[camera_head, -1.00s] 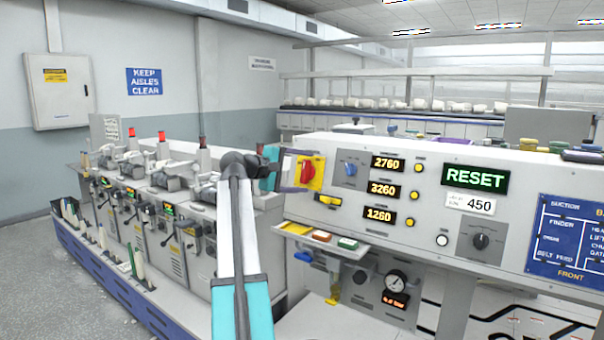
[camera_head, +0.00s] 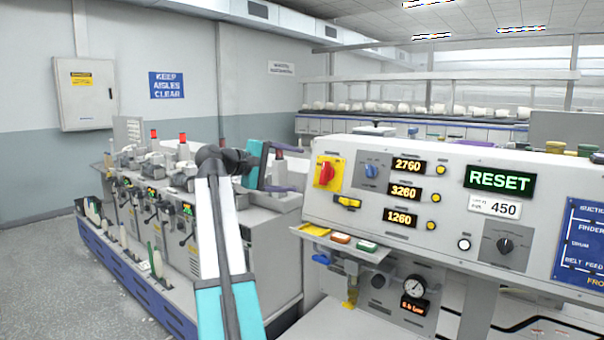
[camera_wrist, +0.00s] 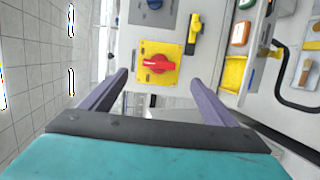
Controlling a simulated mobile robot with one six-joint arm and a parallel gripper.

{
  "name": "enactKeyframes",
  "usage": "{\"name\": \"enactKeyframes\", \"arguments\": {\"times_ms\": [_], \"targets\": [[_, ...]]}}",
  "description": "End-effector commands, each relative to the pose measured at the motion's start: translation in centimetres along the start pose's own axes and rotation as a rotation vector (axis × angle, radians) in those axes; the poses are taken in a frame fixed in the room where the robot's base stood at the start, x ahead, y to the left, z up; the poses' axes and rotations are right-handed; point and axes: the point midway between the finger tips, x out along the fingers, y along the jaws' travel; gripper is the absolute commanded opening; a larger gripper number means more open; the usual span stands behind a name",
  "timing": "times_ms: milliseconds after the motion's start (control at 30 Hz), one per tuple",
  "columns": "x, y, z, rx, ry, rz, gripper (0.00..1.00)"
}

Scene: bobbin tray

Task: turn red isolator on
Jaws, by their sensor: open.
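The red isolator (camera_head: 326,174) is a red rotary handle on a yellow square plate (camera_head: 338,161), at the left end of the grey control panel. Its handle stands roughly upright in the head view. In the wrist view the red handle (camera_wrist: 158,64) lies across the picture, ahead of the gap between my fingers. My gripper (camera_head: 299,169) is open and empty, just left of the plate in the head view. In the wrist view its two purple fingers (camera_wrist: 160,80) are apart, one on each side of the plate, and do not appear to touch the handle.
A blue knob (camera_head: 371,171) sits right of the isolator, and a yellow switch (camera_head: 347,202) below it. A small shelf with coloured blocks (camera_head: 341,239) juts out underneath. A row of machines (camera_head: 170,215) stands left of my arm.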

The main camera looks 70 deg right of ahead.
Motion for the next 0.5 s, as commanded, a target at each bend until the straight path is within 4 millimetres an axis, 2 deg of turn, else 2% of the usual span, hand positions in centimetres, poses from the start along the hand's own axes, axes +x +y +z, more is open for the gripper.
{"name": "enactKeyframes", "arguments": {"times_ms": [200, 500], "targets": [[-1.6, 0.0, 0.0, 0.0, 0.0, 0.0, 0.81], [-1.7, 0.0, 0.0, 0.0, 0.0, 0.0, 0.81]]}}
